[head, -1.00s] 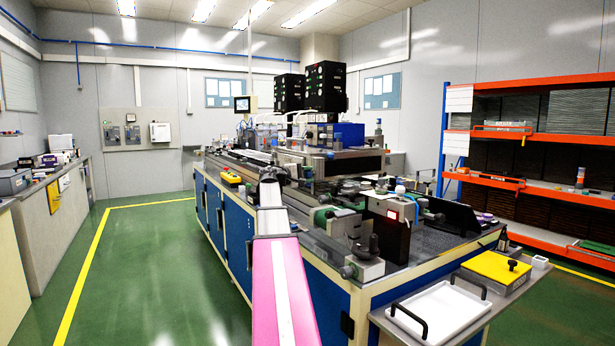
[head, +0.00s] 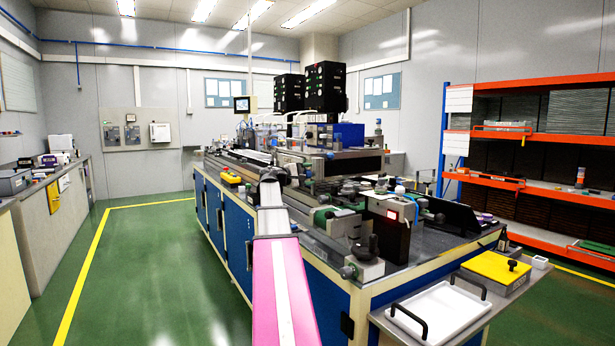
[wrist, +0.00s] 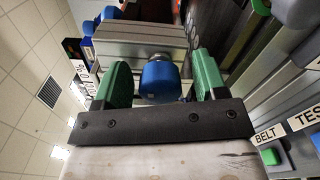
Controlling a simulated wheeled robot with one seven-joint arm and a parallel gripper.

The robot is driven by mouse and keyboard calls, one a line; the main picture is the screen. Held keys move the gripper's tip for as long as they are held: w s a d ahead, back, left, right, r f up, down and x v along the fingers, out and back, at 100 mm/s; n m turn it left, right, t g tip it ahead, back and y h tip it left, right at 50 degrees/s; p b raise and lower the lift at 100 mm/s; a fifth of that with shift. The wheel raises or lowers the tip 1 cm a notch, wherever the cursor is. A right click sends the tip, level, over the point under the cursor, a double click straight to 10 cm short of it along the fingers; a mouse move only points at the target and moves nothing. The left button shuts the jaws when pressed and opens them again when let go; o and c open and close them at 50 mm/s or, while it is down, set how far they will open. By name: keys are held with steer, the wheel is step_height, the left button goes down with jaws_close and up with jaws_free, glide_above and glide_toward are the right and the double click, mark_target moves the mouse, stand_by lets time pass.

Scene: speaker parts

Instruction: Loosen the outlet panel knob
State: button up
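A blue knob (wrist: 160,82) sits on a short metal stem in front of a grey ribbed metal panel (wrist: 120,48) in the wrist view. My gripper (wrist: 161,66) has two green fingers, one on each side of the knob. The fingers are open, with a visible gap to the knob on both sides. How far the fingertips reach past the knob is hard to tell. In the head view my arm reaches over the near-left side of the machine bench. My gripper and this knob cannot be made out there.
The long machine bench (head: 330,282) carries many fixtures. In the wrist view, labels reading BELT (wrist: 268,135) and TEST, and a green button (wrist: 270,156), lie at the right. A white tray (head: 440,308) and a yellow box (head: 496,267) stand at the near right. Green floor is free at left.

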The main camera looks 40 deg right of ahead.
steer(key=shift+a, duration=0.1)
steer(key=w+a, duration=0.1)
steer(key=a, duration=0.9)
steer(key=shift+a, duration=0.35)
steer(key=shift+w+f, duration=0.1)
